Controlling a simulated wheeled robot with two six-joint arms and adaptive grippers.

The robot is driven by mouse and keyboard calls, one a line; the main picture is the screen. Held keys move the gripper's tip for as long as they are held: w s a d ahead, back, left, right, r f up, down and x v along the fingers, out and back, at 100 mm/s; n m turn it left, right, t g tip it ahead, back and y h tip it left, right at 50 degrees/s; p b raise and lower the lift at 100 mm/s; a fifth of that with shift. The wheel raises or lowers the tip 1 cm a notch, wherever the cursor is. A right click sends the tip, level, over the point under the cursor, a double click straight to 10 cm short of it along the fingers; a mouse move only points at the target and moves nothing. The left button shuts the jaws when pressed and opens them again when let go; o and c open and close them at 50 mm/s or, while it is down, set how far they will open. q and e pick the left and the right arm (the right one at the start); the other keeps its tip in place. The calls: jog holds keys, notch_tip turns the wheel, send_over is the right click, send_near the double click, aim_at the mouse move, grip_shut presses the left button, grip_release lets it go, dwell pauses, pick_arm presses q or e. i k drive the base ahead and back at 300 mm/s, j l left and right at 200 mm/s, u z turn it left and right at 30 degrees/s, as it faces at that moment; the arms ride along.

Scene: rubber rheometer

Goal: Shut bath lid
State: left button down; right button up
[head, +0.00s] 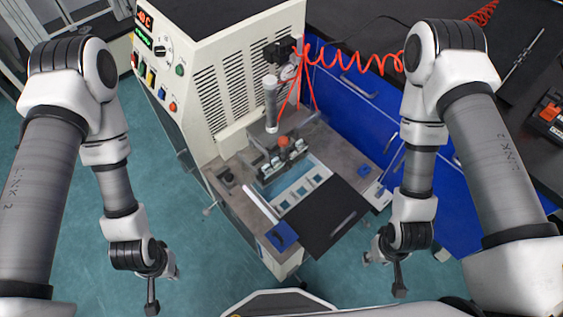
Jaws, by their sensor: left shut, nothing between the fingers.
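The bath (292,182) is an opening in the machine's worktop, with pale blue inside and a white rack with square holes. Its far part shows uncovered. The dark flat lid (326,217), with a grey bar handle on it, lies at the near right side of the opening and sticks out past the worktop's edge. I cannot tell how it is hinged. My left gripper (153,291) is shut and empty, low over the floor at the left, well apart from the lid. My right gripper (398,282) hangs right of the lid, apart from it; its fingers are too small to read.
The white machine cabinet (230,85) with vents and a control panel stands behind the worktop. A grey cylinder (270,103) with red hoses stands above the bath. Blue drawers (350,90) under a black bench are at the right. The teal floor (215,265) is clear at the left.

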aim_at(325, 216)
jog(key=z, duration=0.7)
